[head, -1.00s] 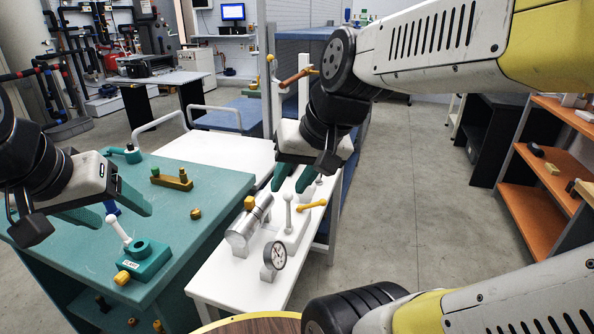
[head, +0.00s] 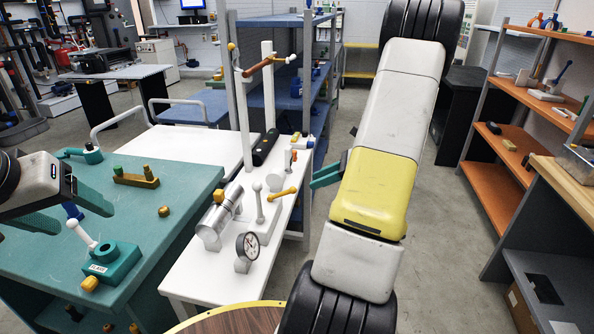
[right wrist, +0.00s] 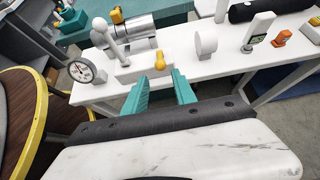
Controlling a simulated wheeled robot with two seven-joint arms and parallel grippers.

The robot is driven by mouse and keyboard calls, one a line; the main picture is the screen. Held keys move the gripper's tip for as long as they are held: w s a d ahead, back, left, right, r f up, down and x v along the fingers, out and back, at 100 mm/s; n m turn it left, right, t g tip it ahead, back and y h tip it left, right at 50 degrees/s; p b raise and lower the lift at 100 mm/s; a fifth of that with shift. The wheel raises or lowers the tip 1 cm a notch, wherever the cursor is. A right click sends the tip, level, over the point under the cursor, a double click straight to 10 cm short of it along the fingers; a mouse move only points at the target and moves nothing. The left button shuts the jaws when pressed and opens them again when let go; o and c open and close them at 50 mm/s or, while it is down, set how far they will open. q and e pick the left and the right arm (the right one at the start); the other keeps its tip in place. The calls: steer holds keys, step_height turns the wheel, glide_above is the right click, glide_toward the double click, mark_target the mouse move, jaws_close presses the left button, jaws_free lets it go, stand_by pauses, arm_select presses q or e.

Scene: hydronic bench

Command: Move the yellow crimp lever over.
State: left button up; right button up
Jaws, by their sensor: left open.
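The yellow crimp lever (head: 283,194) sticks out to the right from a white fixture with a ball-topped post (head: 259,207) on the white bench. In the right wrist view its rounded yellow end (right wrist: 160,61) lies beyond the fingertips, in line with the gap between them. My right gripper (head: 324,176) is to the right of the bench, its green fingers pointing left toward it. The right wrist view shows these fingers (right wrist: 160,88) apart, with nothing between them. My left gripper (head: 82,211) is open and empty above the green table at the left.
A silver cylinder (head: 217,218) and a round gauge (head: 248,247) stand near the lever. An upright frame with a brown bar (head: 262,66) rises behind. A green fixture (head: 111,263) sits on the green table (head: 178,183). Orange shelves (head: 533,101) stand right; floor between is clear.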

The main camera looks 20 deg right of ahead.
mark_target(283, 194)
steer(key=x, duration=0.8)
steer(key=shift+f, duration=0.1)
steer(key=shift+c, duration=0.2)
jaws_close()
steer(key=shift+w+a+r, duration=0.25)
steer(key=shift+a+r, duration=0.05)
steer(key=shift+r, duration=0.3)
steer(key=shift+w+a+r, duration=0.3)
steer(key=shift+a+r, duration=0.05)
steer(key=shift+r, duration=0.2)
steer(key=shift+w+a+r, duration=0.6)
steer(key=shift+a+r, duration=0.15)
steer(key=shift+a, duration=0.05)
